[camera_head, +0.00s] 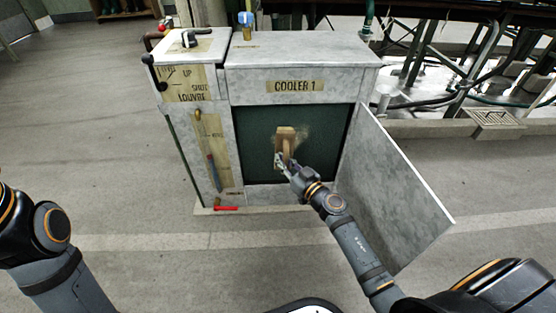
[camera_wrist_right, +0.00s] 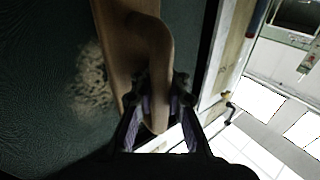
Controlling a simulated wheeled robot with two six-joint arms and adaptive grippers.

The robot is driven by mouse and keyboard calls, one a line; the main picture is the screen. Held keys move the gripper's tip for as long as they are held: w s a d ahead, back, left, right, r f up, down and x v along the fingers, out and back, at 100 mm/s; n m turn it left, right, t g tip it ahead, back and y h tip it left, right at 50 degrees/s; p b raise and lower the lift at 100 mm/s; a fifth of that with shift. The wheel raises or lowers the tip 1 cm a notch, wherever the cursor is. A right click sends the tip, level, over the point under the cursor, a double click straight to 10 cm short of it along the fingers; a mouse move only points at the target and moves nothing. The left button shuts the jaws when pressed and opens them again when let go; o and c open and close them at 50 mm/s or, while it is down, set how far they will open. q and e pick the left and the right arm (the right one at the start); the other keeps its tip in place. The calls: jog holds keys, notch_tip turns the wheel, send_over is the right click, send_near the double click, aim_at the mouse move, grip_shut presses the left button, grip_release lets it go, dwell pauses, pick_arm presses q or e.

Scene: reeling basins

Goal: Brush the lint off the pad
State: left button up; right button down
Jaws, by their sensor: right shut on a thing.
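The pad (camera_head: 252,135) is a dark green panel in the open front of the cabinet marked COOLER 1. A pale patch of lint (camera_head: 302,136) lies on it, just right of the brush; it also shows in the right wrist view (camera_wrist_right: 93,80). The brush (camera_head: 285,136) is a light wooden block with a handle. My right gripper (camera_head: 284,160) is shut on the brush's handle (camera_wrist_right: 160,60) and holds it at the pad; I cannot tell whether the bristles touch. My left arm shows at the left edge, but its gripper is out of view.
The cabinet door (camera_head: 395,190) stands open to the right, beside my right forearm. A red-handled tool (camera_head: 225,208) lies on the base ledge. The floor (camera_head: 100,130) to the left is clear.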

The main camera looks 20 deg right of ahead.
jog(key=shift+s+d, duration=0.25)
jog(key=shift+d, duration=1.05)
